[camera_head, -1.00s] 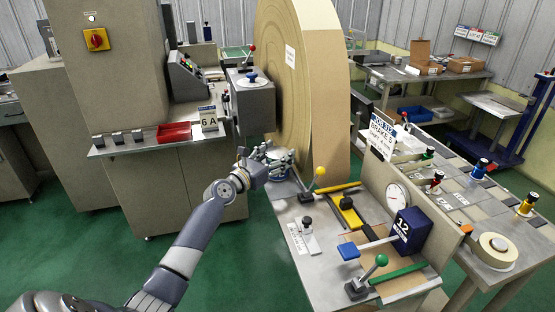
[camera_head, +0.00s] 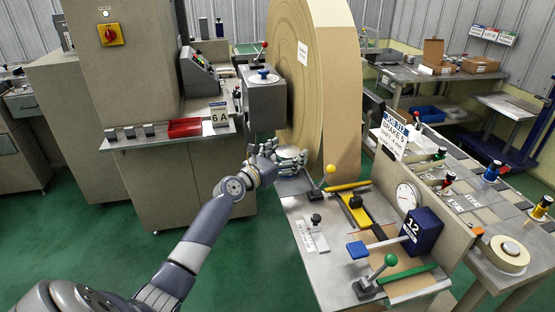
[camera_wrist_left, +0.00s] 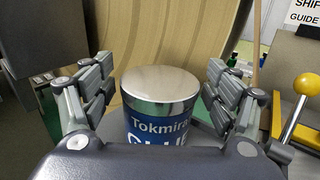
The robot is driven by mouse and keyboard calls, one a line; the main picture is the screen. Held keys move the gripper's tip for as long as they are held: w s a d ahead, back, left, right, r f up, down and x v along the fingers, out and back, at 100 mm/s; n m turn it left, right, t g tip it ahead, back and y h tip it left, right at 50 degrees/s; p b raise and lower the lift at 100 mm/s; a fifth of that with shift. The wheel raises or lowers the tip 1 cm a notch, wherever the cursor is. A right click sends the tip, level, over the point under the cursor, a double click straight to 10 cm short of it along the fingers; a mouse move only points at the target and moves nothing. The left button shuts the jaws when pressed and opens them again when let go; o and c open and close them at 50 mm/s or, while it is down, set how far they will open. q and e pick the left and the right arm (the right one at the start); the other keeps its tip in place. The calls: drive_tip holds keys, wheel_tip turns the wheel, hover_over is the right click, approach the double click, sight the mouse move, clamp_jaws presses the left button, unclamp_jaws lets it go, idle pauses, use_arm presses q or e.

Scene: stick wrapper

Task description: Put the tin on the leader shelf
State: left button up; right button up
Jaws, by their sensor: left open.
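A tin (camera_wrist_left: 160,110) with a bare metal lid and a blue label reading "Tokmira" stands upright in the left wrist view. My left gripper (camera_head: 288,158) is open, with its fingers on either side of the tin and gaps showing between them and it. In the head view the fingers hide most of the tin, at the far left corner of the bench (camera_head: 318,262). A narrow metal shelf (camera_head: 165,140) juts from the machine at left; I see no label naming it the leader shelf. My right gripper is not in view.
A large cardboard-coloured roll (camera_head: 340,100) rises just behind the tin. A yellow-knobbed lever (camera_head: 330,169) stands close right of the gripper. The metal shelf holds a red tray (camera_head: 185,127), a "6 A" sign (camera_head: 219,115) and small dark blocks. A grey box (camera_head: 264,100) hangs above the gripper.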

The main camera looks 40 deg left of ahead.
use_arm(q)
drive_tip(key=s, duration=1.2)
drive_tip(key=shift+a, duration=0.45)
